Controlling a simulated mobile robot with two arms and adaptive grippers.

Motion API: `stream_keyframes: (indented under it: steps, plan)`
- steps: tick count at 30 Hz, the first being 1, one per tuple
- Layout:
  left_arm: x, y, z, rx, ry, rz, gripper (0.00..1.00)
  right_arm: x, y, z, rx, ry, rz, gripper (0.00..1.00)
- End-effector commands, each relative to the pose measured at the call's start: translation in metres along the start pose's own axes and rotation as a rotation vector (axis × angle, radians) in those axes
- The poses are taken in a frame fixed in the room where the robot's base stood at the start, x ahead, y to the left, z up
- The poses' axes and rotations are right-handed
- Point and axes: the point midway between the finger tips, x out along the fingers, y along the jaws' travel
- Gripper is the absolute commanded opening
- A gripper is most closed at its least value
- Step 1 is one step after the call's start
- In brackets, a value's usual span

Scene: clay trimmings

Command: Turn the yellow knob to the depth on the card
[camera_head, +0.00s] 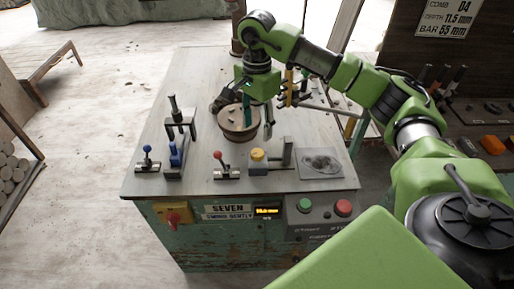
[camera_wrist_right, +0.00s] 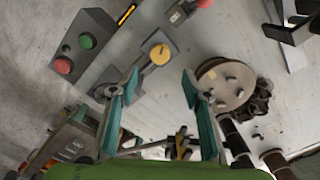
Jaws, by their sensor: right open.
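The yellow knob (camera_head: 257,155) sits on a grey mount on the table top, right of a red-tipped lever. It also shows in the right wrist view (camera_wrist_right: 160,54), ahead of and between my fingers. The card (camera_head: 447,18) hangs on a dark board at upper right and reads "COMB 04, DEPTH 11.5 mm, BAR 55 mm". My right gripper (camera_head: 257,116) is open and empty, above the table beside the round disc and behind the knob, apart from it. In the right wrist view, its two teal fingers (camera_wrist_right: 154,90) stand wide apart. My left gripper is not in view.
A round brown disc (camera_head: 238,134) with pegs stands behind the knob.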

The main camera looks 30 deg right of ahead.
Motion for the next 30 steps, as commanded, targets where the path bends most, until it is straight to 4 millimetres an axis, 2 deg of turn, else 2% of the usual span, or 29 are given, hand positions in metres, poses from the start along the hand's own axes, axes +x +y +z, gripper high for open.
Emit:
stream_keyframes:
  steps: [6, 12, 18, 26, 27, 30]
  plan:
    - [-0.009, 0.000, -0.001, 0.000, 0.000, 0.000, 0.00, 0.047, 0.002, 0.001, 0.000, -0.002, 0.005, 0.44]
    - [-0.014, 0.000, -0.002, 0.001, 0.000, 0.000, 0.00, 0.080, 0.001, 0.001, -0.001, -0.002, 0.003, 0.44]
    - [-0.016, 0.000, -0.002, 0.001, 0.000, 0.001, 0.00, 0.095, 0.000, 0.001, -0.001, -0.002, 0.000, 0.44]
    - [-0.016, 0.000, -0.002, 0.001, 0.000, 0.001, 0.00, 0.096, 0.000, 0.001, -0.001, -0.002, -0.001, 0.44]
    - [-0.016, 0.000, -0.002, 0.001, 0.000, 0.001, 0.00, 0.096, 0.000, 0.001, -0.001, -0.002, -0.001, 0.41]
    - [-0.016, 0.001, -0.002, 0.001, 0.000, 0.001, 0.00, 0.096, 0.000, 0.001, -0.001, -0.002, -0.001, 0.15]
